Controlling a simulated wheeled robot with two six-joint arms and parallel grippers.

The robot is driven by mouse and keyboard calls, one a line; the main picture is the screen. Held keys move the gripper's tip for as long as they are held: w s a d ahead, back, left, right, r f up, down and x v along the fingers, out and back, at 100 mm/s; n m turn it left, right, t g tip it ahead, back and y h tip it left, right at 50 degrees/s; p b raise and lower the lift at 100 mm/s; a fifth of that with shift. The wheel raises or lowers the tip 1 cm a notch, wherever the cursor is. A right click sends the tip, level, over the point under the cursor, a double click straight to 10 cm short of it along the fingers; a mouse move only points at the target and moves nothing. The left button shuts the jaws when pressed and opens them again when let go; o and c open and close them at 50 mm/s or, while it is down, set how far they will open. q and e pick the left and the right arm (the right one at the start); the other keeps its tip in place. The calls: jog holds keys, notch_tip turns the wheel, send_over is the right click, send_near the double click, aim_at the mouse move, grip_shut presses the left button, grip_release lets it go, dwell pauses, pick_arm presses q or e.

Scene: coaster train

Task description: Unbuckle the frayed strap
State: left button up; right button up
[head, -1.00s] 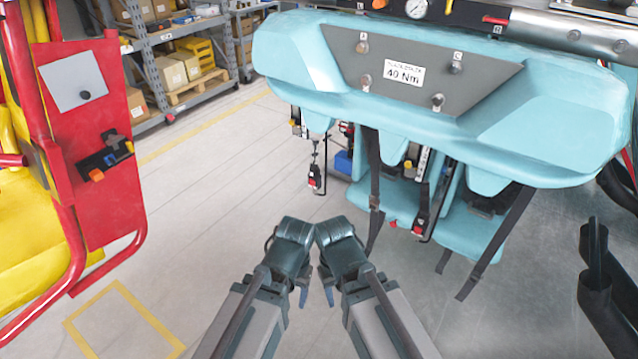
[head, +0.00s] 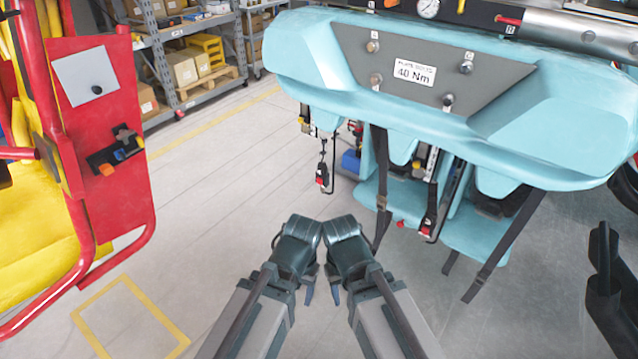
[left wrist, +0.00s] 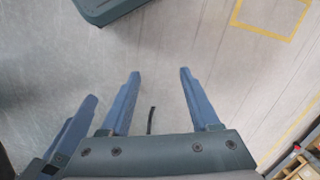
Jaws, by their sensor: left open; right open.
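The teal coaster seat unit (head: 540,165) fills the upper right of the head view. Black straps hang from it, one at the middle (head: 381,175) and a longer one at the right (head: 505,245). Red-buttoned buckles hang at the left (head: 321,174) and middle (head: 427,220). I cannot tell which strap is frayed. My left gripper (head: 308,292) and right gripper (head: 335,291) point down side by side, below and left of the seats, apart from them. Both are open and empty. The left wrist view shows the left fingers (left wrist: 159,73) spread over bare floor.
A red and yellow car with a red panel (head: 105,165) stands at the left. Grey shelves (head: 195,45) with boxes are at the back left. A black tubular part (head: 603,265) is at the right edge. The floor between is clear, with yellow markings.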

pick_arm(q)
grip_shut()
dwell(1.5)
